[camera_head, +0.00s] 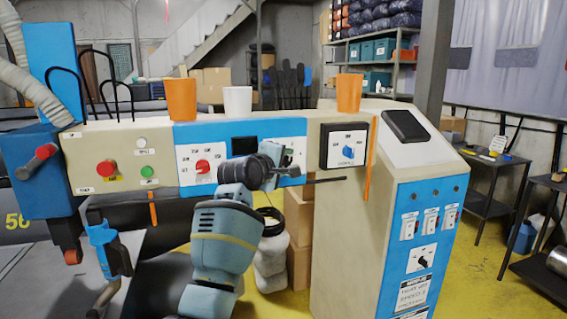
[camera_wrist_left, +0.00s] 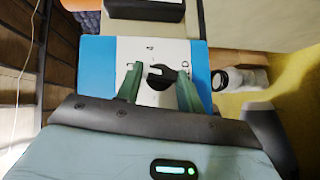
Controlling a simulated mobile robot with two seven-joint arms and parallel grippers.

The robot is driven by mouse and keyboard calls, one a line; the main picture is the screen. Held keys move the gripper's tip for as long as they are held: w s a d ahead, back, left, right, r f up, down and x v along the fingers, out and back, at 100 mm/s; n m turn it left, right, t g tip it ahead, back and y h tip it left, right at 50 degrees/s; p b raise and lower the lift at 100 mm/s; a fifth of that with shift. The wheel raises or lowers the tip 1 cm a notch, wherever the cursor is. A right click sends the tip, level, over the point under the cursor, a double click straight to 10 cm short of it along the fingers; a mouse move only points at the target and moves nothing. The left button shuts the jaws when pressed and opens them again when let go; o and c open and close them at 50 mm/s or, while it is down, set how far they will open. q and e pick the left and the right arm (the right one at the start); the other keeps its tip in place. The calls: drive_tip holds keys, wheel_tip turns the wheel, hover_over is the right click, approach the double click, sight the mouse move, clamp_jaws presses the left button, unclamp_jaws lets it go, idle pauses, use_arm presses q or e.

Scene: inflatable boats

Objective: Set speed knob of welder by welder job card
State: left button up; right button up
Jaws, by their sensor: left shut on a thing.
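The welder's long control panel (camera_head: 130,165) crosses the head view. It carries a red knob (camera_head: 203,167) on a white dial, a blue knob (camera_head: 348,152) on a black-framed dial, and another dial plate (camera_head: 296,150) partly hidden by my left gripper (camera_head: 276,168). In the left wrist view, the green fingers of my left gripper (camera_wrist_left: 160,78) are shut on a black knob (camera_wrist_left: 162,77) on a white dial plate (camera_wrist_left: 150,50) with a blue surround. The dial marks are too small or covered to read. I cannot tell which sheet is the job card. My right gripper is not in view.
Orange cups (camera_head: 181,98) and a white cup (camera_head: 237,102) stand on top of the panel. A blue-and-white console (camera_head: 420,230) stands at right, with switches and a black knob (camera_head: 423,261). A torch (camera_head: 105,245) hangs at left. Dark tables are at far right.

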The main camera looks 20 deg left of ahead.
use_arm(q)
drive_tip(key=shift+r+m+g+y, duration=0.25)
drive_tip(key=shift+m+g+y, duration=0.15)
drive_tip(key=shift+m+g, duration=0.35)
drive_tip(key=o, duration=1)
drive_tip(key=shift+d, duration=0.1)
drive_tip(key=shift+v, duration=3.85)
